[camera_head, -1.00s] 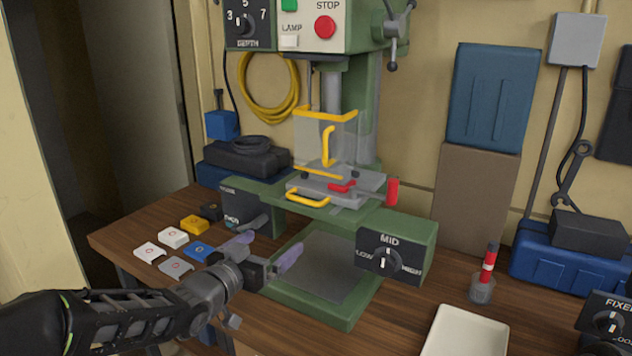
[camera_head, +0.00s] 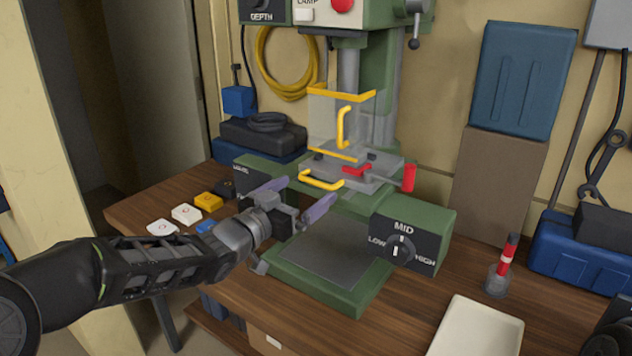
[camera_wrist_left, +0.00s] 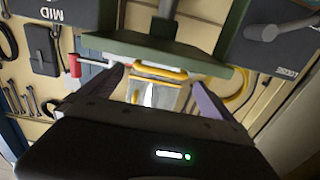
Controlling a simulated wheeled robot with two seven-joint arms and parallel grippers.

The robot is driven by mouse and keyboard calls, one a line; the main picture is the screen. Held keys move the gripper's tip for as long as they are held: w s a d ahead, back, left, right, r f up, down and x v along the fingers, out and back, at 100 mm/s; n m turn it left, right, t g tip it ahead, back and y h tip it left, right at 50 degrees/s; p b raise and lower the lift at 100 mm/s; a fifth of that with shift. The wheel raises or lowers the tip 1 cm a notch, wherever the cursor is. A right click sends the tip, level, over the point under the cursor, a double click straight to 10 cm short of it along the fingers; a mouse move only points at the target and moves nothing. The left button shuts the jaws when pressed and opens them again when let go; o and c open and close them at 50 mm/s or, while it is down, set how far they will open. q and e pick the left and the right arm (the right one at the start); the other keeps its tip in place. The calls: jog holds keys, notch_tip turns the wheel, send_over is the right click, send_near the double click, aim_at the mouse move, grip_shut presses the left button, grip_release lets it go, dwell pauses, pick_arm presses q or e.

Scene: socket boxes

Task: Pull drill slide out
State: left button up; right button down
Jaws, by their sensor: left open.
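The green drill press (camera_head: 375,80) stands on the bench. Its grey slide plate (camera_head: 365,172) sits on the green table under a clear guard with yellow edges, and has a yellow handle (camera_head: 321,181) at its front. My left gripper (camera_head: 292,196) is open and empty, in front of and slightly below this handle, with its purple fingers spread toward it. In the left wrist view a yellow handle (camera_wrist_left: 160,72) shows between the fingers, apart from them. A red clamp (camera_head: 356,169) lies on the slide. My right gripper is not in view.
A speed knob box marked MID (camera_head: 404,240) juts out right of the slide. Coloured tiles (camera_head: 187,214) lie at the left. A white tray (camera_head: 478,325) and a red-and-white post (camera_head: 506,258) stand at the right.

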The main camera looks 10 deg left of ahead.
aim_at(315, 183)
pick_arm(q)
jog(key=x, duration=0.5)
jog(key=shift+w+p, duration=0.2)
jog(key=shift+p, duration=0.2)
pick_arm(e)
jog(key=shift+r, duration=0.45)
